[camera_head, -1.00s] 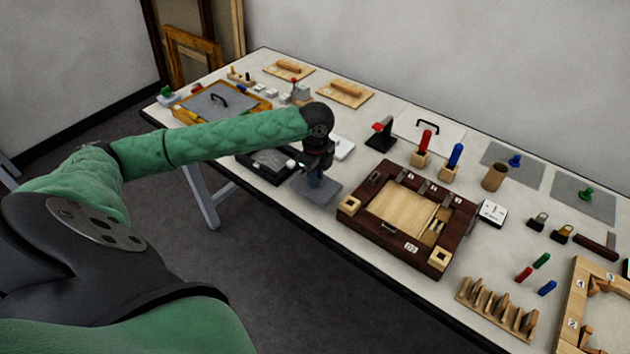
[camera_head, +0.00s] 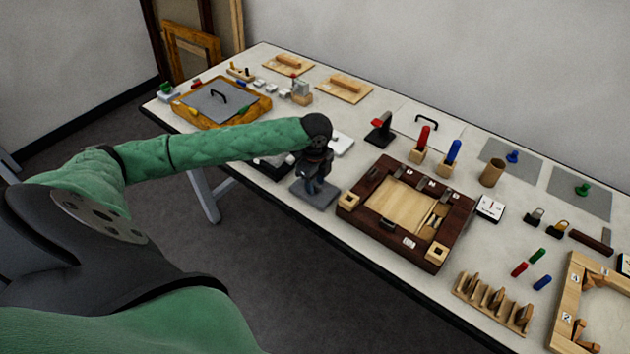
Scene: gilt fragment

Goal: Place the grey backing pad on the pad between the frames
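A small flat grey pad (camera_head: 313,195), which I take for the grey backing pad, is at the table's front edge, left of the dark wooden frame (camera_head: 388,236). My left gripper (camera_head: 315,186) points down over its middle and appears shut on a small bluish grip on top of it. The fingers hide most of that grip. I cannot tell whether the pad touches the surface below, and no separate pad shows under it. A yellow-brown frame (camera_head: 260,106) with a grey handled panel (camera_head: 205,103) lies at the far left. My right gripper is not in view.
A dark tray (camera_head: 270,168) is partly hidden behind my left arm. A black stand (camera_head: 380,130), blocks with red and blue handles (camera_head: 453,151), a cork-coloured cup (camera_head: 492,172) and a slotted wooden rack (camera_head: 494,303) stand around the dark frame.

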